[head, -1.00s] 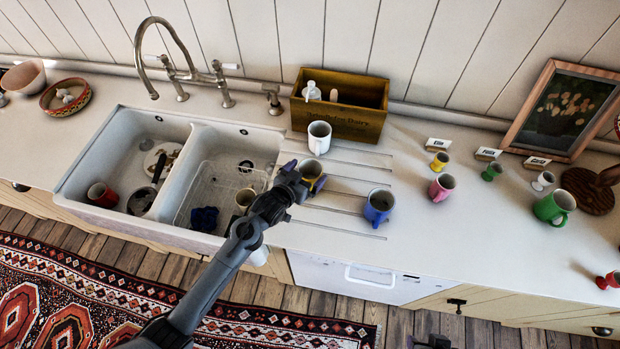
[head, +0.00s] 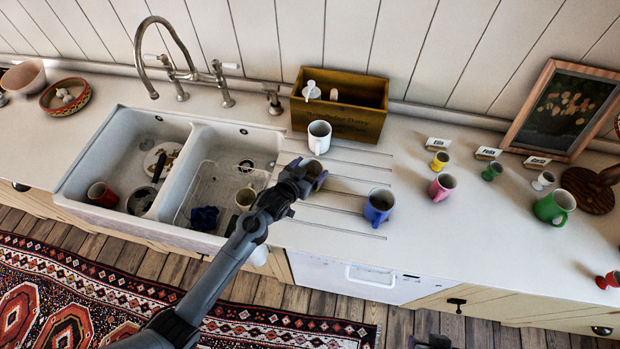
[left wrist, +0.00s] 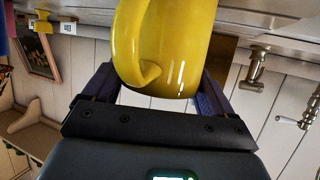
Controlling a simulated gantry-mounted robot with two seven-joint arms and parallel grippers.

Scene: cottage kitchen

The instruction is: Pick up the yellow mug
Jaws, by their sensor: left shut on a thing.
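The yellow mug (left wrist: 165,45) fills the top middle of the left wrist view, with its handle toward the camera. My left gripper (left wrist: 155,92) is shut on it, one dark finger on each side. In the head view, my left gripper (head: 305,176) is over the counter right of the sink and hides most of the mug. Whether the mug touches the counter is hard to tell. A dark part at the bottom edge (head: 432,342) may be my right gripper; its jaws cannot be made out.
A white mug (head: 319,136) stands just behind the gripper and a blue mug (head: 379,206) to its right. The wooden box (head: 345,122) is behind them. The double sink (head: 196,178) is to the left.

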